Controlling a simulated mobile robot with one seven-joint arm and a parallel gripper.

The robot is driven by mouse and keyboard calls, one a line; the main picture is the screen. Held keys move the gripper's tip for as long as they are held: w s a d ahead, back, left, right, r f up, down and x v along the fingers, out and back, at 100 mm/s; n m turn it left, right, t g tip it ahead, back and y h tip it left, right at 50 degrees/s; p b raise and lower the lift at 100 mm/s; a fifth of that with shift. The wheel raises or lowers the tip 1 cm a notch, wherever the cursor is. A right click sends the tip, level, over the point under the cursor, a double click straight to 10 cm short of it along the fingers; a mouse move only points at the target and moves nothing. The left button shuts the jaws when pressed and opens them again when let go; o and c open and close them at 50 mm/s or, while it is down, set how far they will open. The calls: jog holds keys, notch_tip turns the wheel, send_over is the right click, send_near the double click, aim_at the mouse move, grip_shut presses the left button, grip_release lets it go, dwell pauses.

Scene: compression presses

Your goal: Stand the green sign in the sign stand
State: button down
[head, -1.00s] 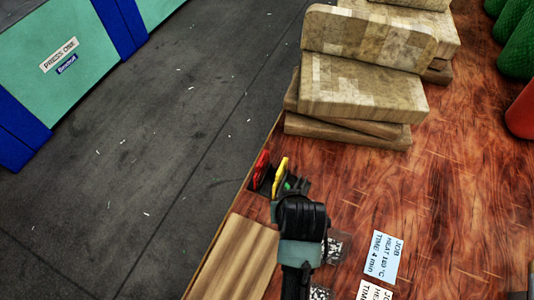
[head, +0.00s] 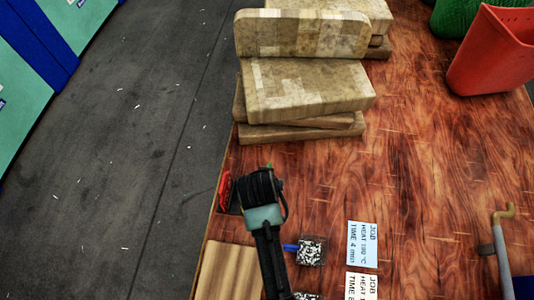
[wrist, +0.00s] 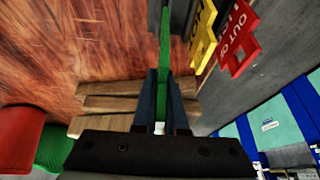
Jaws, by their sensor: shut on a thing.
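My gripper (wrist: 162,78) is shut on the green sign (wrist: 164,50), which shows edge-on as a thin green strip between the fingers in the wrist view. A yellow sign (wrist: 204,35) and a red sign (wrist: 237,42) stand side by side just right of it. A dark part of the sign stand (wrist: 184,14) shows between the green and yellow signs; whether the green sign sits in a slot cannot be told. In the head view my gripper (head: 262,184) hides most of the stand, and the red sign (head: 225,188) shows at its left.
Stacked tan boards (head: 305,90) lie behind my gripper on the wooden table. Two job cards (head: 362,244), a speckled block (head: 311,251) and a striped wooden board (head: 228,272) lie in front. A red bin (head: 492,52) stands at the back right. The table's left edge is close.

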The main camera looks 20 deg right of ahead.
jog(key=shift+r, duration=0.1)
jog(key=shift+f+b, duration=1.95)
jog(key=shift+f, duration=1.05)
jog(key=shift+f+b, duration=0.75)
jog(key=shift+f, duration=1.2)
jog(key=c, duration=0.9)
grip_release()
jog(key=v, duration=1.3)
